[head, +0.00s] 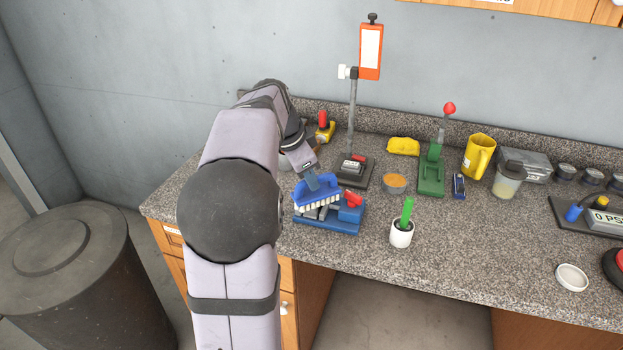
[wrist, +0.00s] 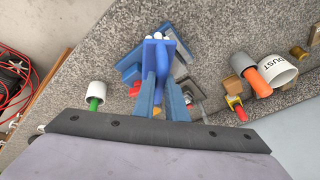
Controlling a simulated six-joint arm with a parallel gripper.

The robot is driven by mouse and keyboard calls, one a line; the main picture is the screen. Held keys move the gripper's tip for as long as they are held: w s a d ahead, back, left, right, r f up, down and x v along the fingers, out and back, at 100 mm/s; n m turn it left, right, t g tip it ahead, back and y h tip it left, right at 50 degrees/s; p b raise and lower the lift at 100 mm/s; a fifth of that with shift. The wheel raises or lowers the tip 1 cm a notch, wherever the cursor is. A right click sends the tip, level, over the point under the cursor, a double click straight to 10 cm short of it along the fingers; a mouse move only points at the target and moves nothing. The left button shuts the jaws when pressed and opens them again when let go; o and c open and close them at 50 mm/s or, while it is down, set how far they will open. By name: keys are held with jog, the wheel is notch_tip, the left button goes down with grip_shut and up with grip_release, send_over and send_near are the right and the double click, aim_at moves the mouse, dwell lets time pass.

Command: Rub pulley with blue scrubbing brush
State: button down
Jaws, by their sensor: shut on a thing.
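My gripper (head: 312,181) is shut on the blue scrubbing brush (head: 317,194), with the white bristles facing down. In the wrist view the gripper (wrist: 161,75) has its two fingers on either side of the blue brush (wrist: 158,48). The brush is over a blue-based fixture (head: 330,224) with a red knob and grey metal parts. The fixture also shows in the wrist view (wrist: 130,66), partly hidden by the brush and fingers. I cannot make out the pulley clearly; it may be hidden under the brush. I cannot tell whether the bristles touch anything.
A white cup with a green handle (head: 402,233) stands in front right of the fixture. The front middle of the counter (head: 470,255) is clear.

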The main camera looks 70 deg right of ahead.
jog(key=shift+d+r+p, duration=0.1)
jog(key=shift+r+p, duration=2.25)
jog(key=shift+r, duration=1.05)
jog(key=w+a+f+n+t, duration=0.2)
jog(key=w+a+f+n, duration=0.15)
jog(key=w+a, duration=0.35)
jog(key=w+a+f+n+t+y, duration=0.1)
jog(key=w+a+f+n+t, duration=0.3)
jog(key=w, duration=0.6)
jog(key=w+a+f+n, duration=0.3)
jog(key=w+a+n, duration=0.3)
jog(key=w+a, duration=0.15)
jog(key=w+a+f+n+y, duration=0.2)
jog(key=a+f+n, duration=0.1)
jog(key=a, duration=0.7)
jog(key=w+a+f+n+y, duration=0.2)
jog(key=a+n, duration=0.4)
jog(key=a, duration=0.4)
jog(key=w+a+f+n+y, duration=0.2)
jog(key=a+f+n, duration=0.2)
jog(key=a, duration=0.6)
jog(key=shift+w+a+n, duration=0.3)
jog(key=shift+a+n, duration=0.1)
jog(key=shift+n, duration=0.25)
jog(key=shift+d, duration=0.1)
